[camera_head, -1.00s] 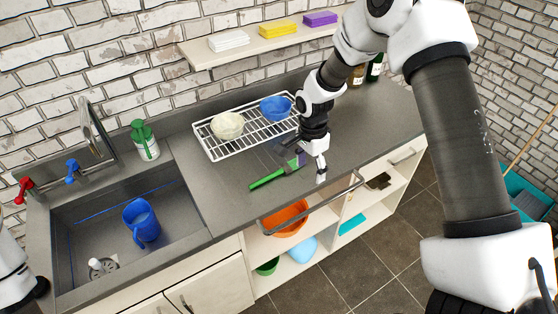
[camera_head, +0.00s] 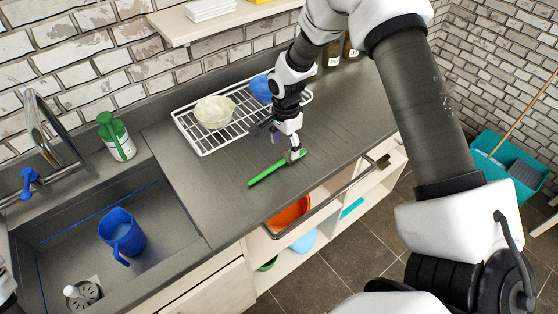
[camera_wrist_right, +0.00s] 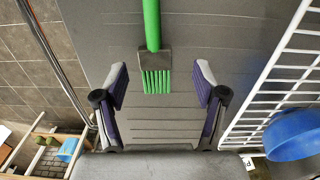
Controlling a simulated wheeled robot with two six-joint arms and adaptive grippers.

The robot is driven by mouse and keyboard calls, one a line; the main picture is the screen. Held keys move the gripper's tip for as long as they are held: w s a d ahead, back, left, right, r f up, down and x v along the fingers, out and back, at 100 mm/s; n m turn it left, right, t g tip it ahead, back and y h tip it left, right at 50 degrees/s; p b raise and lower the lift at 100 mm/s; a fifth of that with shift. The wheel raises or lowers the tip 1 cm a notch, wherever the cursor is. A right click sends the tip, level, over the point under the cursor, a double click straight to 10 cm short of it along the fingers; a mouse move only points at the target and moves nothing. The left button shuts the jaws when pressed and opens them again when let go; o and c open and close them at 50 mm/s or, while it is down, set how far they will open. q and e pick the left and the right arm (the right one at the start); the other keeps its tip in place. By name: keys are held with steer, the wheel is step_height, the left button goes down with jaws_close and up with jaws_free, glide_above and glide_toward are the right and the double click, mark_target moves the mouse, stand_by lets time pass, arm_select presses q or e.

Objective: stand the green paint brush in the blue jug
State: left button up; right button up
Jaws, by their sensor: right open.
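The green paint brush (camera_head: 268,174) lies flat on the grey worktop, its handle toward the sink. My right gripper (camera_head: 286,147) is open above its bristle end. In the right wrist view the brush (camera_wrist_right: 152,25) has its grey ferrule and green bristles between the two spread fingers of the gripper (camera_wrist_right: 160,78), apart from both. The blue jug (camera_head: 122,236) stands upright in the sink. Only a sliver of my left arm shows at the left edge; its gripper is out of view.
A white wire rack (camera_head: 205,149) holds a cream bowl (camera_head: 214,112) and a blue bowl (camera_head: 261,88) behind the brush. A green-and-white bottle (camera_head: 117,137) and a tap (camera_head: 45,130) stand by the sink (camera_head: 62,262). A rail (camera_head: 330,208) runs along the front edge.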

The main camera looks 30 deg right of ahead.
mark_target(285, 157)
steer(key=f, duration=0.1)
steer(key=s+f+p, duration=0.1)
steer(key=f, duration=0.1)
steer(key=shift+a+f, duration=0.15)
steer(key=shift+w+f, duration=0.2)
steer(key=shift+f, duration=0.05)
steer(key=shift+r, duration=0.1)
steer(key=c, duration=1.2)
steer(key=shift+c, duration=0.2)
